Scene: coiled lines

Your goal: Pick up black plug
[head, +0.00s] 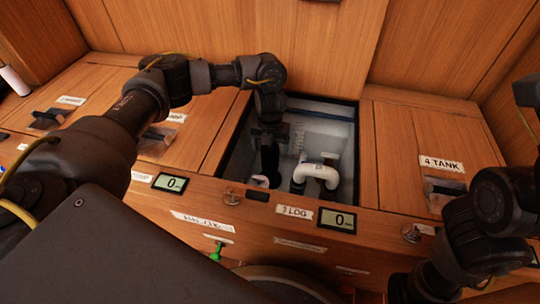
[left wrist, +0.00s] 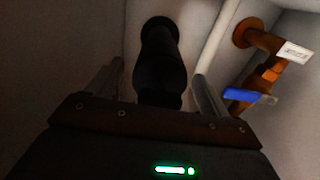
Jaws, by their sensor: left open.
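A dark black, roughly cylindrical piece, which I take for the black plug (left wrist: 160,70), stands out from a round dark flange on a pale wall in the left wrist view. My left gripper (left wrist: 158,95) is open, with one finger on each side of the piece. Gaps show between it and both fingers, and its near end is hidden by the gripper body. In the head view my left gripper (head: 268,132) reaches down into the open white-lined well, above a black upright shape (head: 270,165). I cannot tell touching from apart there.
The well's front rim (head: 285,204) and side edges are close around the arm. A white bent pipe (head: 315,172) stands right of the gripper. In the wrist view an orange-brown pipe (left wrist: 262,45) with a blue lever (left wrist: 240,96) lies to the right. Wooden lids flank the well.

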